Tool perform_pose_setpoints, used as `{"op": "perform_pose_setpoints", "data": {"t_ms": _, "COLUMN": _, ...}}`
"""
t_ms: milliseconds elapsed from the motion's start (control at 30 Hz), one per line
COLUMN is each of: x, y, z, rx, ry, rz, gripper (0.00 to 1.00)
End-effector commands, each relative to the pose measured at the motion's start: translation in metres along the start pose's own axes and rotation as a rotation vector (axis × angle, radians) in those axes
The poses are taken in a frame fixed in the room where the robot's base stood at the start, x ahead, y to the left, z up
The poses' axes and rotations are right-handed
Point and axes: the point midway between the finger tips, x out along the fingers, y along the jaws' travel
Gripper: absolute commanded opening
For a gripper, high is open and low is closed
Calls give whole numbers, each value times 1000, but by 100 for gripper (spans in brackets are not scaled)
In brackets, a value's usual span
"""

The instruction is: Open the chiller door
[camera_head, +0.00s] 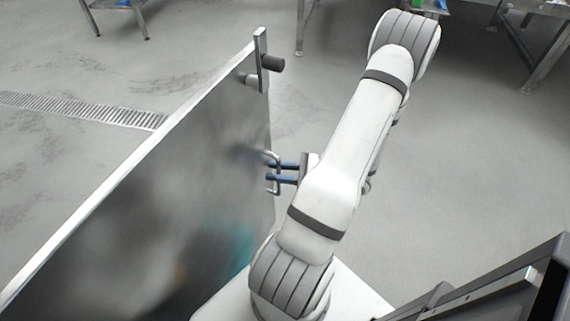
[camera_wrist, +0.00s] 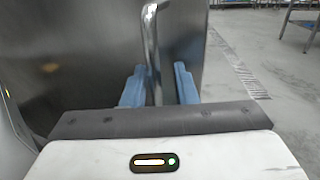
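The chiller door (camera_head: 200,190) is a large grey metal panel on the left of the head view. It stands swung out, with bare floor visible beyond its top edge and past its far end. Its bar handle (camera_head: 273,184) is on the face toward my arm, and the handle also shows upright in the wrist view (camera_wrist: 151,40). My gripper (camera_head: 282,173) has its two blue fingers at the handle. In the wrist view my gripper (camera_wrist: 160,85) has one finger on each side of the bar, with a visible gap on the right side. The chiller's inside is not visible.
A dark fitting (camera_head: 270,63) sticks out near the door's far upper corner. A floor drain grate (camera_head: 80,108) lies beyond the door. Metal table legs (camera_head: 545,60) stand at the back. The floor right of my arm is clear.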

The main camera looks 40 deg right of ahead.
Motion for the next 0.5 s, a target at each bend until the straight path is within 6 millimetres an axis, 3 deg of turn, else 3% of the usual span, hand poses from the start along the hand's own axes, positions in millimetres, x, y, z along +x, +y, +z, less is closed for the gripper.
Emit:
{"op": "perform_pose_setpoints", "data": {"t_ms": 267, "x": -3, "y": 1, "z": 0, "rx": 2, "ry": 0, "rz": 1, "gripper": 26}}
{"op": "perform_pose_setpoints", "data": {"t_ms": 500, "x": -36, "y": 0, "z": 0, "rx": 0, "ry": 1, "rz": -4, "gripper": 26}}
